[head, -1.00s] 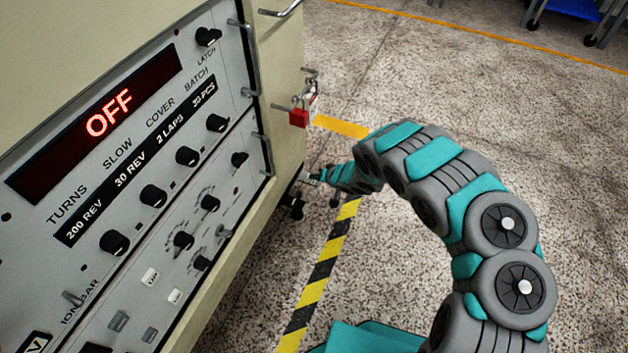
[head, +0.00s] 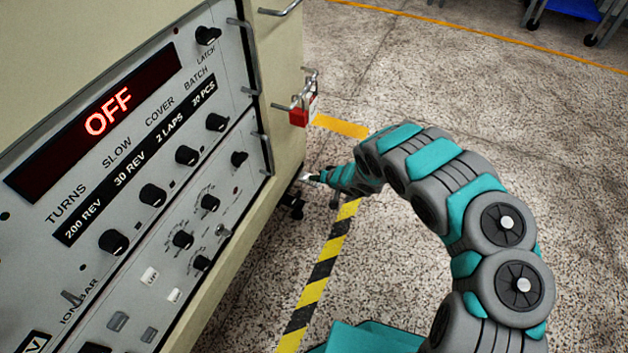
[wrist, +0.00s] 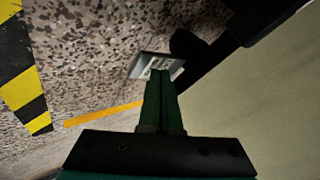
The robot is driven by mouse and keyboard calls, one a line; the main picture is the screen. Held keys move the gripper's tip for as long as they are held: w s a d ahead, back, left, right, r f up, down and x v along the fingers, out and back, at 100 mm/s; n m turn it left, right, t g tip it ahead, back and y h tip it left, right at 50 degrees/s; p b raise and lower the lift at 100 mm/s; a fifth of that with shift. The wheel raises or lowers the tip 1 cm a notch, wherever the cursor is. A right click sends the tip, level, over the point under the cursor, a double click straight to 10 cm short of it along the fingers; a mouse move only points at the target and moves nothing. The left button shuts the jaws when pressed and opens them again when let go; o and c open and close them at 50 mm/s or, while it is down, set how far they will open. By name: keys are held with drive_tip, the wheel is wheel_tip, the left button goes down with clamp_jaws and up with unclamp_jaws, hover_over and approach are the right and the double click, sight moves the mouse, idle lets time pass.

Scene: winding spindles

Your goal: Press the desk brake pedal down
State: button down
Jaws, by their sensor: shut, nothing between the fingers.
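A small grey plate with white markings, which looks like the brake pedal (wrist: 143,64), shows ahead of my fingertips in the wrist view. It sits low beside the dark foot of the cream cabinet. My gripper (wrist: 163,76) has its green fingers together with nothing between them. The fingertips overlap the plate's near edge in the picture; I cannot tell whether they touch it or whether it is pressed. In the head view my gripper (head: 316,178) is small and low by the cabinet's lower corner, and the pedal is hardly distinguishable there.
The cream cabinet (head: 240,235) fills the left, with a control panel (head: 130,210) whose display (head: 100,122) reads OFF. A red padlock (head: 300,116) hangs at its corner. A yellow-black floor stripe (head: 320,275) runs alongside.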

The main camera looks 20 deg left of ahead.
sight(316, 184)
drive_tip(key=shift+f, duration=0.65)
idle(0.5)
drive_tip(key=shift+r, duration=0.15)
drive_tip(key=shift+r+p, duration=1.45)
drive_tip(key=shift+p, duration=0.6)
wheel_tip(316, 184, up, 5)
drive_tip(key=p, duration=0.5)
drive_tip(key=shift+f, duration=0.1)
